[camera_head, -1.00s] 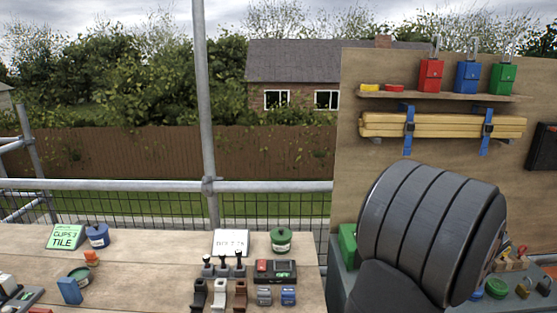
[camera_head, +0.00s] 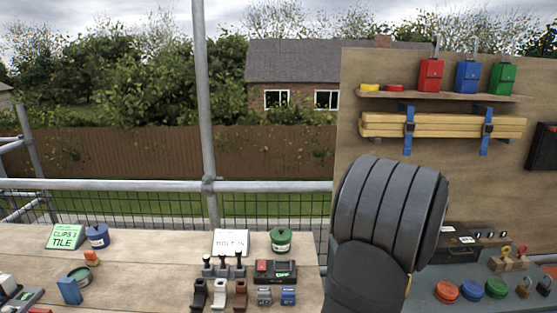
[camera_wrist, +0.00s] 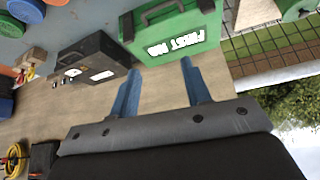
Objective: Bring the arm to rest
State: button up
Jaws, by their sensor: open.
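My gripper (camera_wrist: 160,90) shows in the wrist view as two blue fingers held well apart, with nothing between them. A green first aid box (camera_wrist: 180,35) is beyond the fingertips, apart from them as far as I can tell. A black case (camera_wrist: 92,62) is to its left in that view. In the head view my dark, ribbed arm fills the lower right middle in front of the board, and the gripper's fingers are hidden. The black case also shows there, right of my arm (camera_head: 458,246).
A wooden bench (camera_head: 150,270) with several small parts lies at left. A grey worktop (camera_head: 430,292) holds red, blue and green round lids at right. The plywood board (camera_head: 400,60) carries a shelf with coloured boxes. A scaffold pole (camera_head: 205,110) stands upright behind the bench.

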jog(key=w+a+n+y, duration=0.1)
jog(key=w+a+n, duration=0.2)
jog(key=w+a, duration=1)
jog(key=shift+a+r+y, duration=0.3)
jog(key=shift+a+r, duration=0.1)
jog(key=shift+a, duration=0.5)
